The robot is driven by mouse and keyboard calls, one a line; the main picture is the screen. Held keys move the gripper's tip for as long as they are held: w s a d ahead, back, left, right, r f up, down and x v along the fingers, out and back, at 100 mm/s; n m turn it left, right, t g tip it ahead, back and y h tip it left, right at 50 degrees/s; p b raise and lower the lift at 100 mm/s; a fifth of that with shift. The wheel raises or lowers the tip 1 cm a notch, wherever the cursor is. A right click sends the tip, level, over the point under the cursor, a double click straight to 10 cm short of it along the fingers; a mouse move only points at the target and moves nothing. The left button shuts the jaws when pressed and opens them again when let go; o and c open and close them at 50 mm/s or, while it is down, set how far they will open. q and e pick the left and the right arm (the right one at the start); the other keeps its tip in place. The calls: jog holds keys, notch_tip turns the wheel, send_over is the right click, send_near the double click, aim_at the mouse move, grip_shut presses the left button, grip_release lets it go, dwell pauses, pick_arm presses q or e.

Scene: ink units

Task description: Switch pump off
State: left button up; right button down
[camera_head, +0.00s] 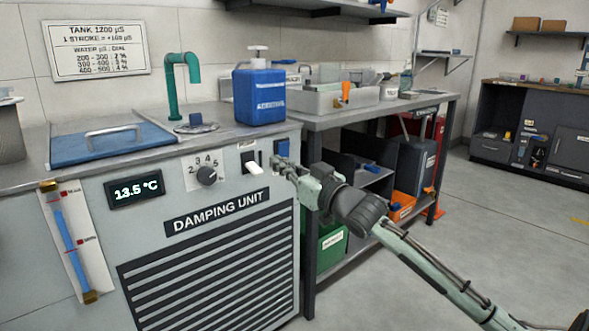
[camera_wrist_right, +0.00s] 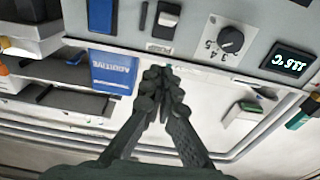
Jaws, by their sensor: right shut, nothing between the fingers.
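The grey damping unit's front carries a white-and-dark rocker switch (camera_head: 251,164) on a small plate. A dark blue switch or panel (camera_head: 282,148) sits to its right. I see a gap there in the picture; the rocker's exact position is unclear. My left gripper is not in view.
A blue jug (camera_head: 259,96) stands on the unit's top near a green tap (camera_head: 173,88). A workbench (camera_head: 330,121) with shelves adjoins on the right.

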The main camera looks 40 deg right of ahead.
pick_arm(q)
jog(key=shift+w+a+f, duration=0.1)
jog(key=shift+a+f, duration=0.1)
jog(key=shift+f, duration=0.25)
pick_arm(e)
jog(key=s, duration=0.4)
jog(key=shift+s+d+f, duration=0.15)
jog(key=shift+s, duration=0.1)
